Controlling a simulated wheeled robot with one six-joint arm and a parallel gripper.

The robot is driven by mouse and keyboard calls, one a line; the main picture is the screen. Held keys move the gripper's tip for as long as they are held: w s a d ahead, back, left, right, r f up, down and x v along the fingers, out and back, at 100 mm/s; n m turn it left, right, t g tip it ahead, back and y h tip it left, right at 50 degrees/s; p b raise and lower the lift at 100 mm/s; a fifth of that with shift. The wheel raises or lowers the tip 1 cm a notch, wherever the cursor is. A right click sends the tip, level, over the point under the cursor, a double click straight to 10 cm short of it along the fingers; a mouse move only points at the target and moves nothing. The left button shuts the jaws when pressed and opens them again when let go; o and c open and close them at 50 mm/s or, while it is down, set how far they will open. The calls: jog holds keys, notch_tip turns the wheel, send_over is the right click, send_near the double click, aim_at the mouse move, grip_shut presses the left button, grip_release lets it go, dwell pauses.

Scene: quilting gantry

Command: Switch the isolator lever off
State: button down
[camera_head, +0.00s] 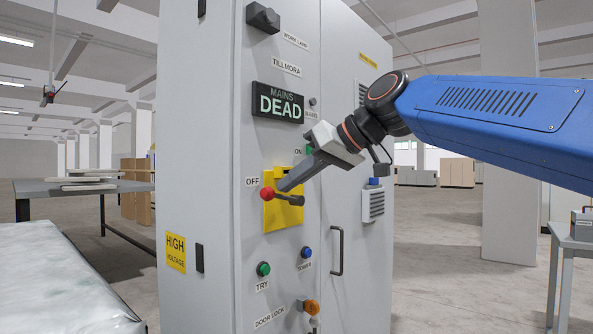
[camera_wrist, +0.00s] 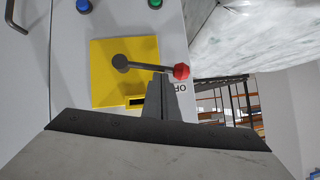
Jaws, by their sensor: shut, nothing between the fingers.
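The isolator lever is a dark bar with a red knob (camera_head: 267,193) on a yellow plate (camera_head: 270,215) on the grey cabinet front. The lever lies nearly level, its knob at the left beside the OFF label (camera_head: 252,181). The wrist view also shows the red knob (camera_wrist: 181,71), the dark lever bar (camera_wrist: 148,67) and the yellow plate (camera_wrist: 103,88). My gripper (camera_head: 284,186) is shut and empty, its tips just above the lever bar near the knob. I cannot tell whether they touch. The ON label (camera_head: 298,152) is higher up, partly behind my gripper.
A display (camera_head: 278,103) reads MAINS DEAD. Below the plate are a green TRY button (camera_head: 263,269), a blue button (camera_head: 305,252) and an orange door lock knob (camera_head: 311,306). A door handle (camera_head: 337,250) stands out at the right. A padded table (camera_head: 60,285) lies left of the cabinet.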

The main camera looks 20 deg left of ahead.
jog(key=shift+f, duration=0.15)
jog(key=shift+s+a+f+n+t, duration=0.2)
jog(key=shift+s+f+n+t, duration=0.25)
jog(key=shift+f, duration=0.35)
jog(key=shift+r, duration=0.15)
jog(key=s+d+r, duration=0.3)
jog(key=d+r, duration=0.5)
jog(key=r, duration=0.2)
jog(key=shift+d+r, duration=0.3)
jog(key=shift+r, duration=0.05)
dwell(0.4)
